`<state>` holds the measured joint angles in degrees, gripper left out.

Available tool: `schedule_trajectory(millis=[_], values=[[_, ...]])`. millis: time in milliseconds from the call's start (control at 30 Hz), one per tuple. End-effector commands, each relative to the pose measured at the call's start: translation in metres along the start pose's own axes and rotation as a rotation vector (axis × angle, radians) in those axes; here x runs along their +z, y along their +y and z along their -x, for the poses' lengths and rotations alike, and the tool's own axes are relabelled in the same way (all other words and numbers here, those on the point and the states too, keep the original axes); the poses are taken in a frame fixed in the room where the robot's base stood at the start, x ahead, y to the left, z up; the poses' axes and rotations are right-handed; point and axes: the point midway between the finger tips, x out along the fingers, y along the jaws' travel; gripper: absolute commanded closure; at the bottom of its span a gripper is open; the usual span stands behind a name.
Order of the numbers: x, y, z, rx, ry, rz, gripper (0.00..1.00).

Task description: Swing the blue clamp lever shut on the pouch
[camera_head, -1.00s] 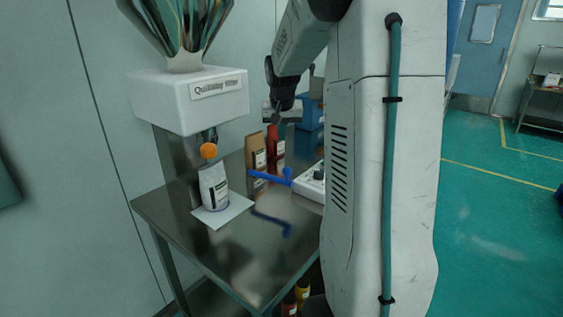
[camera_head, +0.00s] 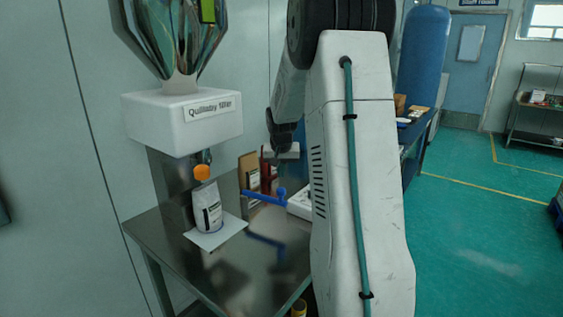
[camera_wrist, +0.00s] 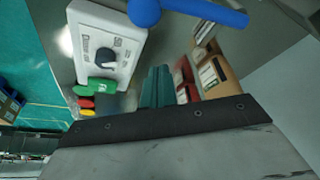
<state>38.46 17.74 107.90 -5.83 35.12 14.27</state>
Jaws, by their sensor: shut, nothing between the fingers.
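The blue clamp lever (camera_head: 264,197) sticks out sideways over the steel table, left of a white control box. It also crosses the top of the wrist view (camera_wrist: 205,11), with its round blue end at the left. The white pouch (camera_head: 207,208) stands upright on a pale square plate (camera_head: 222,236) under the orange nozzle (camera_head: 202,172), left of the lever; the wrist view does not show it. My gripper (camera_head: 267,165) is above and behind the lever, apart from it. Its teal fingers (camera_wrist: 156,87) are together and empty in the wrist view.
The white control box (camera_wrist: 105,45) has a dark knob and green, red and yellow buttons. Brown and red packages (camera_wrist: 212,68) stand at the back of the table. The white sieve housing (camera_head: 180,122) overhangs the pouch. The front tabletop (camera_head: 225,275) is clear.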

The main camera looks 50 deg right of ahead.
Motion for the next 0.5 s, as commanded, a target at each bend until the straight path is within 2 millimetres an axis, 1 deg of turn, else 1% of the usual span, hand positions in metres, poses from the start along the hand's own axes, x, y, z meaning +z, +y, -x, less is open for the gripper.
schedule_trajectory(millis=[33,100,133,200,300,500], values=[[0.001,0.000,-0.012,0.001,-0.005,0.000,1.00],[0.001,0.000,-0.026,0.001,-0.005,0.000,1.00],[0.003,0.000,-0.028,0.000,-0.002,0.000,1.00],[0.015,0.000,-0.020,0.000,0.001,0.000,1.00],[0.027,0.000,-0.016,0.000,0.000,0.001,1.00],[0.038,0.001,-0.014,0.000,0.000,0.000,1.00]])
